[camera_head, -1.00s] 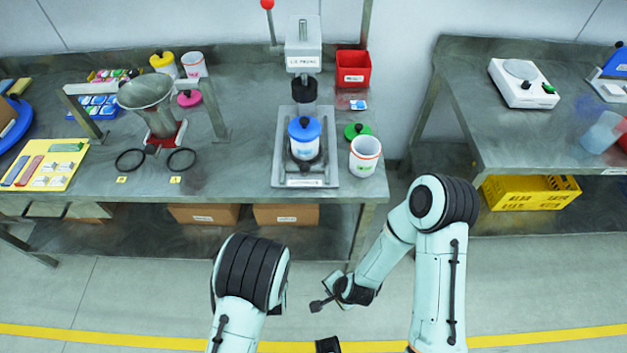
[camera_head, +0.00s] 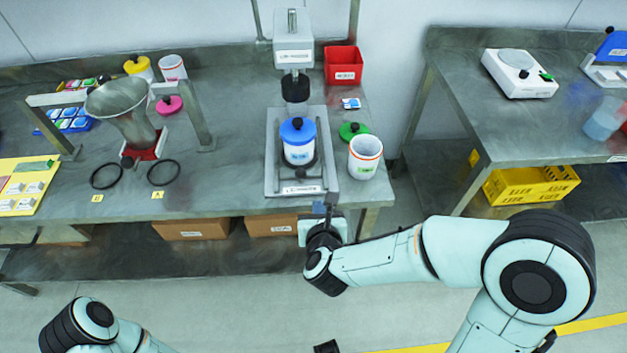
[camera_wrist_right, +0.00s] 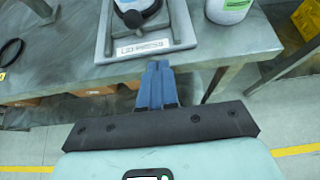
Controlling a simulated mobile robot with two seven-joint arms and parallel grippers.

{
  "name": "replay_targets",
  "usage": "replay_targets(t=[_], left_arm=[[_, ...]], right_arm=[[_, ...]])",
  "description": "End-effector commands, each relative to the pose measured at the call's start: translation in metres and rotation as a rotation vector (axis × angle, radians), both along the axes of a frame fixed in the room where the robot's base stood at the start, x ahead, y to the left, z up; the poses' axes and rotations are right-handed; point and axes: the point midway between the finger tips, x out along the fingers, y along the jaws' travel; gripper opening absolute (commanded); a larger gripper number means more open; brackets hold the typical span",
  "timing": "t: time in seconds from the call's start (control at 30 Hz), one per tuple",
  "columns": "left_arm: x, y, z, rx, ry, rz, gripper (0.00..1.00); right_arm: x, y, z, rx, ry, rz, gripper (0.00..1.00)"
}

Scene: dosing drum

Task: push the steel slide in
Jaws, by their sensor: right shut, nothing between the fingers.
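The slide also shows at the top of the right wrist view (camera_wrist_right: 184,30). My right gripper (camera_head: 327,211) is shut and empty at the bench's front edge, close to the slide's front right corner.
The press (camera_head: 293,45) stands behind the pot. An open white pot (camera_head: 365,157) and a green lid (camera_head: 351,130) sit close right of the slide. A funnel (camera_head: 122,105) on a stand is to the left. A gap separates this bench from the right one.

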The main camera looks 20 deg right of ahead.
Motion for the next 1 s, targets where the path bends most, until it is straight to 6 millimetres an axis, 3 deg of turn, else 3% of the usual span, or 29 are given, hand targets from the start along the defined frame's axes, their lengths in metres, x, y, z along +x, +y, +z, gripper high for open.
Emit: replay_targets(t=[0.4, 0.53, 0.7, 1.0], left_arm=[[0.002, 0.001, 0.004, 0.003, -0.003, -0.002, 0.0], [0.004, 0.001, 0.012, 0.003, -0.006, -0.002, 0.0], [0.005, 0.001, 0.016, 0.003, -0.008, -0.003, 0.0], [0.005, 0.001, 0.016, 0.003, -0.008, -0.003, 0.0]], right_arm=[[0.072, -0.022, -0.045, -0.003, 0.006, 0.0, 0.0], [0.092, -0.027, -0.041, -0.002, 0.002, 0.001, 0.0], [0.105, -0.03, -0.042, -0.002, 0.003, 0.003, 0.0], [0.108, -0.031, -0.042, -0.002, 0.003, 0.003, 0.0]])
